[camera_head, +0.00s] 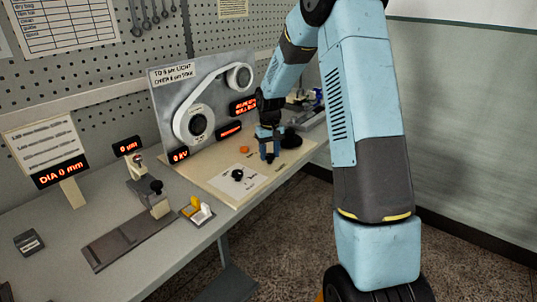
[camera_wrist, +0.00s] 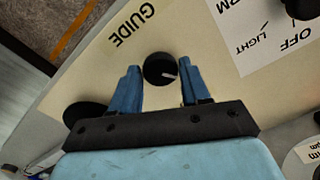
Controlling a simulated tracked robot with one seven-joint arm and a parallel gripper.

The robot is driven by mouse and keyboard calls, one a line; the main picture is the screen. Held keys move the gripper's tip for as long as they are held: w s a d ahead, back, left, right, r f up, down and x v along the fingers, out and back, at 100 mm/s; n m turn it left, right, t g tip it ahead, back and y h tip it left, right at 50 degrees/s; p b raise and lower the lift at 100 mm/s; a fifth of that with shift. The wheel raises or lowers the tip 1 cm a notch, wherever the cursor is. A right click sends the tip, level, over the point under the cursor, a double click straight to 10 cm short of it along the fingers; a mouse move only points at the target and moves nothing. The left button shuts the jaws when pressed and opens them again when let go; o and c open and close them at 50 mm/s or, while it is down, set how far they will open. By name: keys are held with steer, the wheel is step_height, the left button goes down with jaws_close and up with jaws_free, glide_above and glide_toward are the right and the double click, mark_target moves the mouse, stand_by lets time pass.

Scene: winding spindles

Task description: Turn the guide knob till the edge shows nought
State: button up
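The guide knob (camera_wrist: 160,69) is round and black with a pale pointer line, and sits beside the printed word GUIDE in the wrist view. My gripper (camera_wrist: 160,85) has its two blue fingers apart, one on each side of the knob, with small gaps visible. In the head view my gripper (camera_head: 269,150) is low over the right part of the cream panel and hides the knob. The upright machine board (camera_head: 168,100) carries a white web over two rollers and several red displays. One small display (camera_head: 179,155) seems to read 0 and a unit; the wider ones are too small to read.
A black knob (camera_head: 238,175) on a white LIGHT/OFF label stands left of my gripper. An orange button (camera_head: 244,149) is behind it. A display reading DIA 0 mm (camera_head: 60,173) stands at the left. A sliding fixture (camera_head: 128,228) and a small tray (camera_head: 201,215) lie on the bench.

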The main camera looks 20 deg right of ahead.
mark_target(270, 155)
steer(key=o, duration=0.3)
steer(key=shift+s, duration=0.1)
steer(key=shift+o, duration=0.2)
step_height(270, 155, up, 14)
steer(key=shift+f, duration=0.2)
stand_by(0.3)
